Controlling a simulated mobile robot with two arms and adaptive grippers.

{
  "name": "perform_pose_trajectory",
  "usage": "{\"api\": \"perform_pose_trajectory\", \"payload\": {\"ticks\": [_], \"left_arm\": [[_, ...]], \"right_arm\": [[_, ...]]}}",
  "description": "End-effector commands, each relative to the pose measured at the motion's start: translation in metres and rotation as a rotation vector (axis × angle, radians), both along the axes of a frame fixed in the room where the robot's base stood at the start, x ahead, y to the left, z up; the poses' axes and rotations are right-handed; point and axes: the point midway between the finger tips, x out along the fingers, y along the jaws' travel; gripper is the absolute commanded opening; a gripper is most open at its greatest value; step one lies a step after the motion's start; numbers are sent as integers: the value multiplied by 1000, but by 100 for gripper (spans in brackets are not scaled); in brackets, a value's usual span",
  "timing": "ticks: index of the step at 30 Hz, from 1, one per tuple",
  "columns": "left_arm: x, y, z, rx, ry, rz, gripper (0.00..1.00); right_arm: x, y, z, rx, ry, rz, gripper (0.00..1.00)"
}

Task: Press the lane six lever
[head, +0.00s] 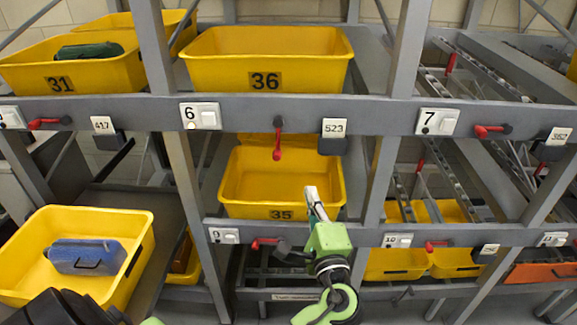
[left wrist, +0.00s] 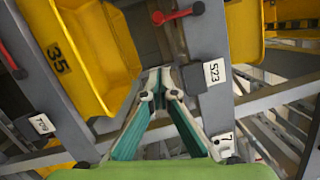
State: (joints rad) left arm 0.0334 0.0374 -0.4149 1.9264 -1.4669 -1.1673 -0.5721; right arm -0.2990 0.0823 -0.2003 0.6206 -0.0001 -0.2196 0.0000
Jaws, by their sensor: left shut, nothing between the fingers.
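The lane six lever (head: 277,146) is red and hangs down from a dark pivot on the grey beam, between the 6 plate (head: 201,116) and the 523 tag (head: 334,128). It also shows at the top of the left wrist view (left wrist: 178,16), lying across the picture there. My left gripper (head: 311,190) is shut and empty. In the head view its tips appear below and to the right of the lever, in front of tray 35 (head: 230,207). In the left wrist view the fingertips (left wrist: 158,80) meet, with a gap in the picture between them and the lever. My right gripper is not in view.
Yellow tray 36 (head: 210,75) sits above the beam. The lane nine lever (head: 264,243) and the lane seven lever (head: 490,130) lie sideways. A dark box (head: 333,146) hangs under the 523 tag, right of the lever. A yellow tray (head: 133,215) holding a blue case stands lower left.

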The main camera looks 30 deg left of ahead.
Motion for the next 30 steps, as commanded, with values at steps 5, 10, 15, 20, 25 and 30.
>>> {"api": "perform_pose_trajectory", "payload": {"ticks": [5, 10, 15, 20, 25, 30], "left_arm": [[1, 0, 0, -1, 1, -2, 0], [11, 9, 3, 1, 0, -2, 0], [36, 32, 8, 2, 1, -1, 0], [61, 55, 12, 3, 2, -1, 0], [68, 79, 16, 1, 4, -2, 0], [59, 95, 17, -2, 4, -3, 0]], "right_arm": [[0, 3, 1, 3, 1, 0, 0], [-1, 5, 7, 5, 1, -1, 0], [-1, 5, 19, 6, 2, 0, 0], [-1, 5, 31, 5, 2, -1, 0], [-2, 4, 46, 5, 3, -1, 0], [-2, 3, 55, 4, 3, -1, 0]]}}
